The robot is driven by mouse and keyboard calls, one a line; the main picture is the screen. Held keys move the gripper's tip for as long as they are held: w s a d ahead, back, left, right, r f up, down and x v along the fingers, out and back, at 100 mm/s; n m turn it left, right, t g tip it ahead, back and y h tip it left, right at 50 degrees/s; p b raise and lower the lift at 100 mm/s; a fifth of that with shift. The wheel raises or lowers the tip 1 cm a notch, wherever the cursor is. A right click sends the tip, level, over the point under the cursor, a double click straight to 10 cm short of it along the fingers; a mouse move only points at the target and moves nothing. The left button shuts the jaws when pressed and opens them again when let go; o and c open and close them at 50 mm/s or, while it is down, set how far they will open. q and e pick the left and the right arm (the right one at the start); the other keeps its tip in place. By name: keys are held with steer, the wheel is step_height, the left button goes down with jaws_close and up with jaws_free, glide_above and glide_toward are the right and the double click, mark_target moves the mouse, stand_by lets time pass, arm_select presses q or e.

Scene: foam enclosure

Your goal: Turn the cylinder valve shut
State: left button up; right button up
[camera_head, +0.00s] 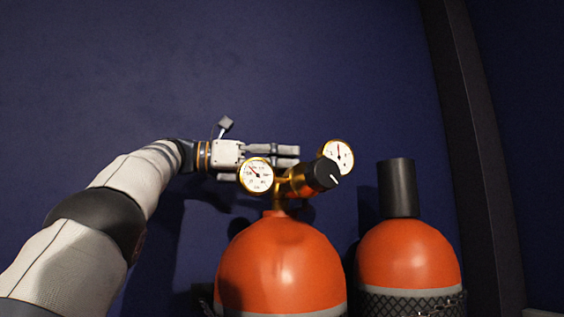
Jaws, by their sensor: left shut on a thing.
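The orange cylinder (280,266) stands upright at the lower middle, with a brass valve and regulator (280,200) on its top. Two round white gauges, a left one (256,175) and a right one (339,155), sit on the regulator. A black knob (321,174) with a white mark faces forward and right. My left gripper (288,158) reaches in from the left at the valve, behind the left gauge. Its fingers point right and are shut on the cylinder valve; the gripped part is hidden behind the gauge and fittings. My right gripper is out of view.
A second orange cylinder (408,256) with a black cap (397,188) and dark netting stands close on the right. A dark blue wall (240,60) is behind. A dark upright post (478,150) stands at the right. Space above the gauges is clear.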

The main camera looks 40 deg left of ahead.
arm_select(q)
steer(key=o, duration=1.2)
steer(key=v, duration=1.2)
